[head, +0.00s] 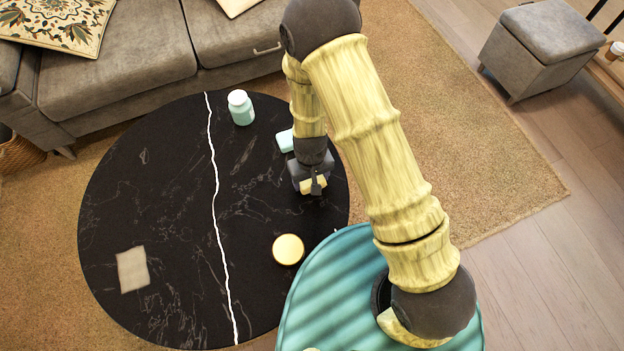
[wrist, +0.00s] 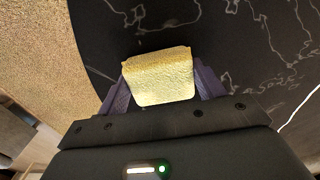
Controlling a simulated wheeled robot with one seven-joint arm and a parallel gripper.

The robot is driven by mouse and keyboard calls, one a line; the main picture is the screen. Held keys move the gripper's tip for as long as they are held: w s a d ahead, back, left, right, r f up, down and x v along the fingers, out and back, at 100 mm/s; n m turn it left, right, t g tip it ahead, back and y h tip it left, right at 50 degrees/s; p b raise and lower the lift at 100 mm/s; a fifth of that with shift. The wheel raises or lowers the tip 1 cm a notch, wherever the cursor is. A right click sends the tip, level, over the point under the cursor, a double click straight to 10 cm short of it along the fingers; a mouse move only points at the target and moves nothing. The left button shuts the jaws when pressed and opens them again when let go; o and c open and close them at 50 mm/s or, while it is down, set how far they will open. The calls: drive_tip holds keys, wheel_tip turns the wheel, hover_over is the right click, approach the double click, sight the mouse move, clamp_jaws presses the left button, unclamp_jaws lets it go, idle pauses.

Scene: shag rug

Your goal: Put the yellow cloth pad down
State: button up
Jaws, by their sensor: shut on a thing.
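The yellow cloth pad (wrist: 160,77) is between the two fingers of my gripper (wrist: 160,88) in the wrist view, and the fingers are shut on it. In the head view the pad (head: 313,184) shows as a small pale yellow patch under my gripper (head: 315,187). My gripper is over the right part of the round black table (head: 170,220). I cannot tell whether the pad touches the table top. My arm hides part of the table's right side.
On the table are a mint jar with a white lid (head: 241,107), a mint block (head: 285,141) close to my gripper, a round yellow-topped thing (head: 288,249) and a beige square (head: 132,269). A grey sofa (head: 120,75) stands behind. The table's middle is clear.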

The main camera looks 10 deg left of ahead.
drive_tip(key=shift+f, duration=0.25)
drive_tip(key=o, duration=0.9)
drive_tip(key=shift+o, duration=0.2)
wheel_tip(320, 180, up, 12)
drive_tip(key=p, duration=0.4)
drive_tip(key=shift+r, duration=0.2)
